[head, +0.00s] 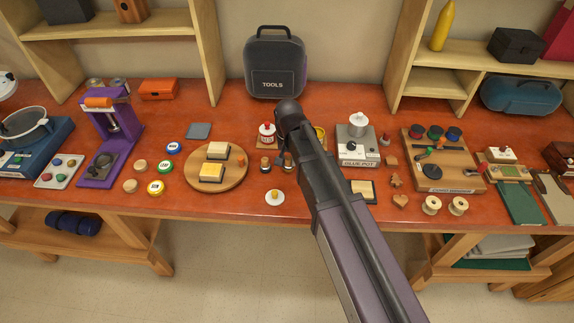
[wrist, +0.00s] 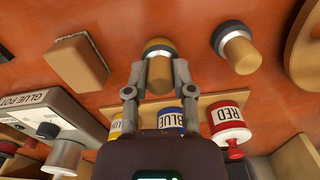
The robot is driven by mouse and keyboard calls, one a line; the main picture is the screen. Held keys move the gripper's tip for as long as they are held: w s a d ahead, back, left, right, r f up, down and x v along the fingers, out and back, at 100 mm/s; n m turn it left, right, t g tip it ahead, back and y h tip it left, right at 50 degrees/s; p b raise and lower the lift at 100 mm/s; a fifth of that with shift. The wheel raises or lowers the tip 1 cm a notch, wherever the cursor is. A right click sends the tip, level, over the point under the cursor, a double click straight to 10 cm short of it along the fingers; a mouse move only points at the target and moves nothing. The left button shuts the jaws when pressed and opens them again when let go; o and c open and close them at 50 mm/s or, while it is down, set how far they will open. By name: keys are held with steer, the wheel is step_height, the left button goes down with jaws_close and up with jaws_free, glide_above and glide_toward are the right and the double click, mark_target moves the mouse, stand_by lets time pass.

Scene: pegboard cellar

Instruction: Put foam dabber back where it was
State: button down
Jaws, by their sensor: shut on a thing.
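In the wrist view, my gripper (wrist: 157,72) is shut on a foam dabber (wrist: 159,76).
A wooden rack (wrist: 188,101) with yellow, blue (wrist: 171,118) and red (wrist: 228,120) paint pots is close to my gripper. A tan block (wrist: 77,62) and the glue pot machine (head: 358,145) are nearby. A round wooden board (head: 216,181) lies left in the head view.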

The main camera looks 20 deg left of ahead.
mark_target(288, 158)
steer(key=shift+f, duration=0.45)
steer(key=shift+f+b, duration=0.2)
steer(key=shift+b, duration=0.2)
steer(key=shift+c, duration=2.3)
jaws_free()
steer(key=shift+r, duration=0.2)
step_height(288, 158, up, 12)
steer(key=p, duration=1.2)
steer(key=s+d, duration=0.2)
steer(key=d, duration=1.6)
steer(key=s+d+m, duration=0.1)
steer(key=s+d, duration=0.2)
steer(key=d, duration=1.5)
steer(key=shift+s+d, duration=0.15)
steer(key=shift+s, duration=0.1)
